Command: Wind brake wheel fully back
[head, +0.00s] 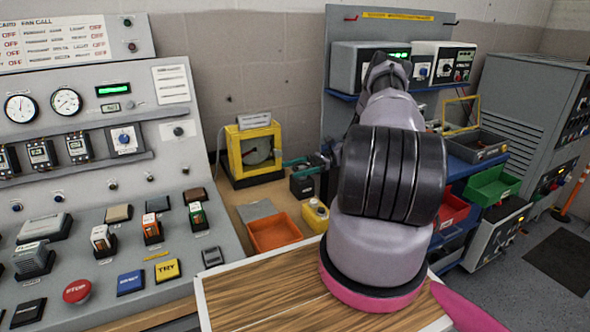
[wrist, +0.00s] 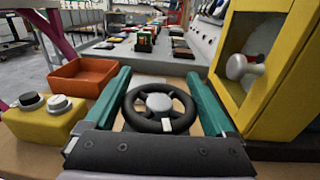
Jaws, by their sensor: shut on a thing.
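The brake wheel (wrist: 160,101) is a black handwheel with a grey hub and a white mark on its near rim. In the wrist view it sits between the two teal fingers of my gripper (wrist: 159,86), which are shut on opposite sides of its rim. In the head view my gripper (head: 298,162) is at the bench behind my arm, above a small black block (head: 303,186). The wheel itself is hard to make out there.
An orange tray (wrist: 84,76) and a yellow two-button box (wrist: 45,118) lie to the left. The sloped control console (head: 110,235) fills the head view's left.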

